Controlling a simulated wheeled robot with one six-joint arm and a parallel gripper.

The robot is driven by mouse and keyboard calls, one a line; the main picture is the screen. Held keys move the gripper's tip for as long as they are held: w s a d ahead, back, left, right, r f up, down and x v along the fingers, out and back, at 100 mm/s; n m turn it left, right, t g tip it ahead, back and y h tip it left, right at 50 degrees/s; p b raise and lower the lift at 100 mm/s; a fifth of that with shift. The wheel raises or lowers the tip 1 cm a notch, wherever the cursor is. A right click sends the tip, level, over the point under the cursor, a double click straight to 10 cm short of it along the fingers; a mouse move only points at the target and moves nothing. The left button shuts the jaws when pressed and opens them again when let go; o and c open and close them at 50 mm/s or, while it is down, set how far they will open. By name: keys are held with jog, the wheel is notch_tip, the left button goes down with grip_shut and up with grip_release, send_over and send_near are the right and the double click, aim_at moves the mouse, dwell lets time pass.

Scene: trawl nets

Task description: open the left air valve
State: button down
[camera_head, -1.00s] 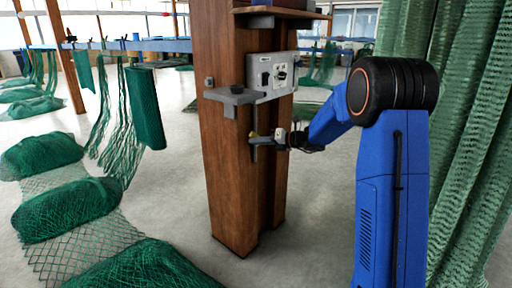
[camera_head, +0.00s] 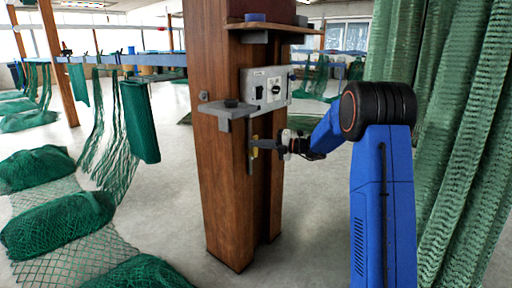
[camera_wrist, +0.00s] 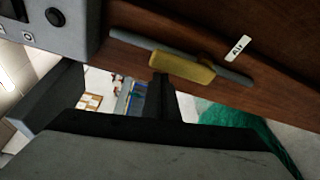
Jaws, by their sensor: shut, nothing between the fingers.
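The air valve has a yellow handle (camera_wrist: 182,67) on a thin grey pipe (camera_wrist: 228,76), beside a white "AIR" label (camera_wrist: 238,47) on the wooden post. In the wrist view the handle lies roughly along the pipe. In the head view the yellow handle (camera_head: 254,147) is small, below the grey shelf on the post. My gripper (camera_head: 260,144) reaches in from the right, shut and empty. In the wrist view its dark tip (camera_wrist: 160,88) is right at the handle's near edge; I cannot tell whether they touch. Only one valve shows clearly.
A grey control box (camera_head: 266,90) and a small grey shelf (camera_head: 226,110) sit on the wooden post (camera_head: 222,190) just above the valve. A green net curtain (camera_head: 465,150) hangs at the right. Green net bundles (camera_head: 60,222) lie on the floor at left.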

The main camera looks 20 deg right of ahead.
jog(key=shift+w+d+r, duration=0.1)
jog(key=shift+w+d, duration=0.1)
jog(key=shift+d, duration=0.05)
dwell(0.5)
